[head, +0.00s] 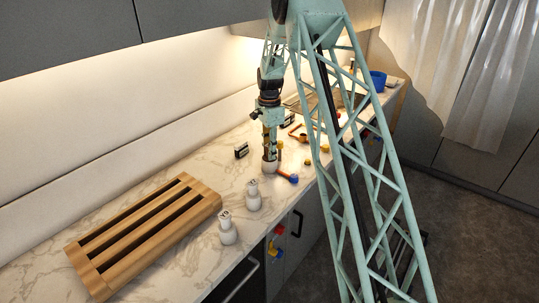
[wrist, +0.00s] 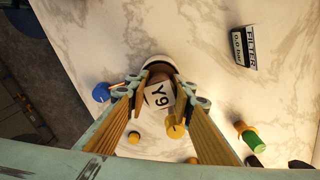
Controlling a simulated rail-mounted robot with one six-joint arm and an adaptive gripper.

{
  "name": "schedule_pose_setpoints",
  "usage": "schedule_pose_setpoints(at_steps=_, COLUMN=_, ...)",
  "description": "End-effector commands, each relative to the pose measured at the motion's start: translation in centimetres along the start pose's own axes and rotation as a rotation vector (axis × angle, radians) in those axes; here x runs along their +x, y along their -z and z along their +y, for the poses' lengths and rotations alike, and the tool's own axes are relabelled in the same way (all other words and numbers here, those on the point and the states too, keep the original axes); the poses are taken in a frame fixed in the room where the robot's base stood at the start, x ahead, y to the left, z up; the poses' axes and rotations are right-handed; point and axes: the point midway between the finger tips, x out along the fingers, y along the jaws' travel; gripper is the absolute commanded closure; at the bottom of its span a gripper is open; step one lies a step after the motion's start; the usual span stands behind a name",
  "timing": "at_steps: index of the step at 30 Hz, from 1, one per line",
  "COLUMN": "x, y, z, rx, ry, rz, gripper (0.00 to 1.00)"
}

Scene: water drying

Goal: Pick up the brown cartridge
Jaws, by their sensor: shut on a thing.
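My gripper (wrist: 160,86) is shut on the brown cartridge (wrist: 157,75), with a finger on each side of it. A white label reading "Y9" faces the wrist camera, and the fingers hide part of the sides. A white rounded base shows around and below the brown part in the wrist view. In the head view my gripper (head: 270,148) points straight down over the marble counter, and the white base (head: 270,167) shows under the fingers. I cannot tell whether the base touches the counter.
Two white bottles (head: 254,195) (head: 228,228) stand near the counter's front edge. A slatted wooden rack (head: 145,235) lies left. A FILTER box (wrist: 245,47) stands behind, and a blue-ended part (wrist: 101,92) lies close beside the gripper. Several small yellow pieces lie near. Bare marble lies between rack and box.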

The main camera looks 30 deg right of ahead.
Motion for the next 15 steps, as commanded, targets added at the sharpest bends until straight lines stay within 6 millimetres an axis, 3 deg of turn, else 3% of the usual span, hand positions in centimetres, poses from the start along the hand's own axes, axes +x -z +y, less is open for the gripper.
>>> schedule_pose_setpoints(at_steps=7, x=-1.8, y=0.0, z=0.0, rx=0.000, ry=0.001, rz=0.000, gripper=0.92)
schedule_pose_setpoints(at_steps=15, x=-5.5, y=0.0, z=-0.1, rx=0.000, ry=0.003, rz=0.001, gripper=0.92)
